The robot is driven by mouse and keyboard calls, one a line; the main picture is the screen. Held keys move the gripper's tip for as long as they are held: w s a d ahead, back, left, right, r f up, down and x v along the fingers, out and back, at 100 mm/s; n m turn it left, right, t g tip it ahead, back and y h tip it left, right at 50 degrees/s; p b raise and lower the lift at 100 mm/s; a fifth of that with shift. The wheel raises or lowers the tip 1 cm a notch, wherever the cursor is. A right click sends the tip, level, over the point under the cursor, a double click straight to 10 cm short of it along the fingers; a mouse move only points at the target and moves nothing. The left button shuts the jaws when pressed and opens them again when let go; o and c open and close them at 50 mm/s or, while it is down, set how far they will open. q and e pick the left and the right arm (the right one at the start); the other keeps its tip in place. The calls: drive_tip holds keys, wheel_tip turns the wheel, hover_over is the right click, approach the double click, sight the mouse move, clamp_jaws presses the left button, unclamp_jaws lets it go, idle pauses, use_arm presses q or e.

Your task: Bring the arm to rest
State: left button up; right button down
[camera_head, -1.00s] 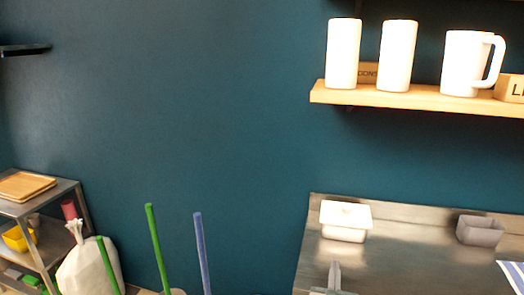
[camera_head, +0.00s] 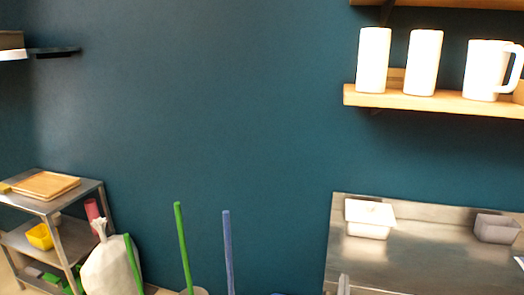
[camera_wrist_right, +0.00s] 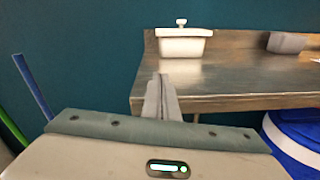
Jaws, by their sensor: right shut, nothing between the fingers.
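My right gripper (camera_head: 343,284) shows at the bottom edge of the head view, in front of the metal counter (camera_head: 410,262). In the right wrist view my right gripper's fingers (camera_wrist_right: 162,92) are together, with nothing between them. They point toward the counter's front left part, apart from the white lidded container (camera_wrist_right: 184,42). That container (camera_head: 369,218) stands at the counter's back left in the head view. My left gripper is not in view.
A grey bin (camera_head: 497,228) stands at the counter's back right. White cups (camera_head: 374,60) stand on a wooden shelf (camera_head: 420,102) above. A metal rack (camera_head: 88,187), a white sack (camera_head: 108,268), a green pole (camera_head: 184,250) and a blue pole (camera_head: 228,250) stand left. A blue bin (camera_wrist_right: 290,145) stands under the counter.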

drive_tip(key=s+d+f+m+g, duration=0.2)
drive_tip(key=s+f+m+g, duration=0.3)
drive_tip(key=s+m, duration=0.4)
drive_tip(key=s+d+f+m+g, duration=0.2)
drive_tip(key=s+f+m, duration=0.45)
drive_tip(key=s, duration=0.55)
drive_tip(key=s+a+f+m+g+y, duration=0.1)
drive_tip(key=s+a+m+g+y, duration=0.2)
drive_tip(key=s+m, duration=0.7)
drive_tip(key=s+a+m+g+y, duration=0.3)
drive_tip(key=s, duration=1.2)
wheel_tip(320, 180, down, 31)
drive_tip(key=s+g, duration=0.1)
drive_tip(key=s, duration=0.1)
drive_tip(key=s+d+f+g+b, duration=0.1)
drive_tip(key=s+d+f, duration=0.2)
drive_tip(key=s+f, duration=1.4)
drive_tip(key=shift+s+g+h+b, duration=0.25)
drive_tip(key=shift+g+h+b, duration=0.05)
